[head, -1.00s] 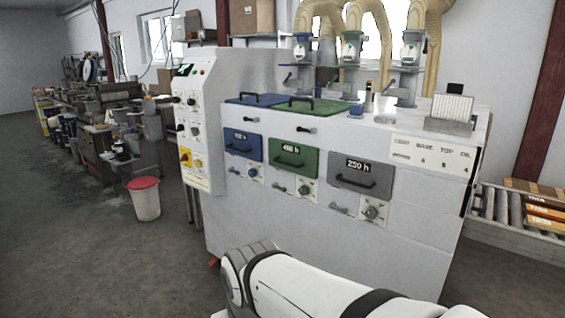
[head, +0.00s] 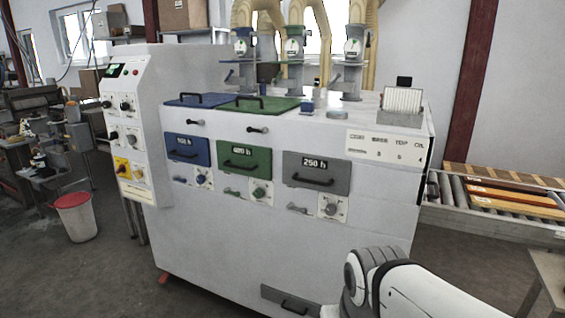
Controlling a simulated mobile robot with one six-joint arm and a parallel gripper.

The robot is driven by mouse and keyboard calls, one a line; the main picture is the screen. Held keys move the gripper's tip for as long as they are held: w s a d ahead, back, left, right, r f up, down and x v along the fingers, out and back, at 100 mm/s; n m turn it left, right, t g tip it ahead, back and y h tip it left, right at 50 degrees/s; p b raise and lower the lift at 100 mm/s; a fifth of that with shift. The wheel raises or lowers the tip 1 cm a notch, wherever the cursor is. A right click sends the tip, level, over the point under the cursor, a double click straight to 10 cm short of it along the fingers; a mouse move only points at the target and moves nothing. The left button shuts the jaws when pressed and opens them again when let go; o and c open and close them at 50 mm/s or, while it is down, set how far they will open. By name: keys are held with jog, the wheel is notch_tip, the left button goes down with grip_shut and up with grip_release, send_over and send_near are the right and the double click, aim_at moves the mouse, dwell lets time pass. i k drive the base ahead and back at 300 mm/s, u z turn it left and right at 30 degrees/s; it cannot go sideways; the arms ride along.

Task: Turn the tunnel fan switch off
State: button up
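The white machine (head: 250,225) fills the middle of the head view. On its left stands a control panel (head: 128,140) with a small green display (head: 114,70), several black knobs and a yellow switch plate (head: 122,167) near the bottom. Which of these switches is the tunnel fan switch cannot be read from here. My gripper is out of view. Only a white and grey link of my arm shows at the bottom right, well to the right of the panel.
Blue, green and grey drawer fronts with knobs line the machine's front. A red-topped white bin (head: 75,216) stands left of it. A roller conveyor (head: 485,205) with flat panels lies to the right, near a table corner (head: 550,280). Floor between bin and machine is clear.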

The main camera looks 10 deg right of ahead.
aim_at(113, 135)
jog(key=u, duration=0.05)
jog(key=i, duration=1)
jog(key=u, duration=1.5)
jog(key=i, duration=1.7)
jog(key=u, duration=0.35)
jog(key=i, duration=1.1)
jog(key=z, duration=0.05)
